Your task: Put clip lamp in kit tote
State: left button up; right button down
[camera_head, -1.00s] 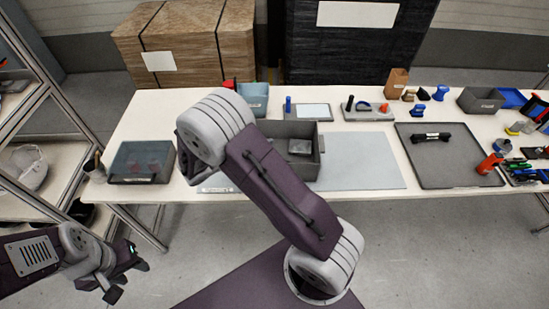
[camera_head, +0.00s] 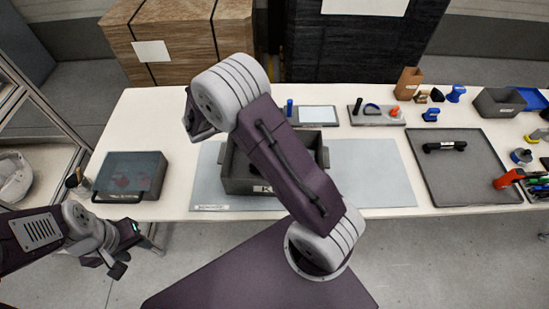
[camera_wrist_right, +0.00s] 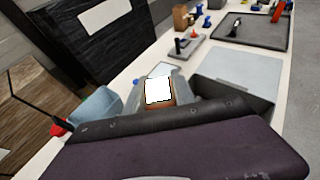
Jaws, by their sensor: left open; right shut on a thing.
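The kit tote, a dark grey open box (camera_head: 238,180), stands on a grey mat on the table, partly hidden behind my right arm in the head view. In the right wrist view my right gripper (camera_wrist_right: 160,92) is shut on a small block with a bright white face and brown edge, seemingly the clip lamp (camera_wrist_right: 158,91). A grey wall that looks like the tote's (camera_wrist_right: 245,98) is just right of it; I cannot tell whether the lamp is over the tote. In the head view the right fingers and lamp are hidden. My left gripper (camera_head: 121,264) is open and empty, below the table's front edge.
A dark lidded case (camera_head: 130,175) lies at the table's left. A dark tray (camera_head: 470,180) with a black bar lies right. Small tool holders (camera_head: 376,116) line the back. The grey mat (camera_head: 372,172) is bare right of the tote. A light blue container (camera_wrist_right: 97,107) shows in the wrist view.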

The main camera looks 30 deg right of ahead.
jog(key=f+b, duration=0.1)
jog(key=f, duration=0.1)
jog(key=f+b, duration=0.1)
jog(key=f, duration=0.1)
jog(key=f+b, duration=0.1)
jog(key=f, duration=0.1)
jog(key=shift+s+a+f+b, duration=0.25)
jog(key=shift+s+f+b, duration=0.05)
jog(key=shift+f+b, duration=0.1)
jog(key=f, duration=1)
jog(key=shift+w+d+f, duration=0.1)
jog(key=shift+w+d, duration=0.1)
jog(key=shift+w, duration=0.05)
jog(key=shift+f, duration=0.1)
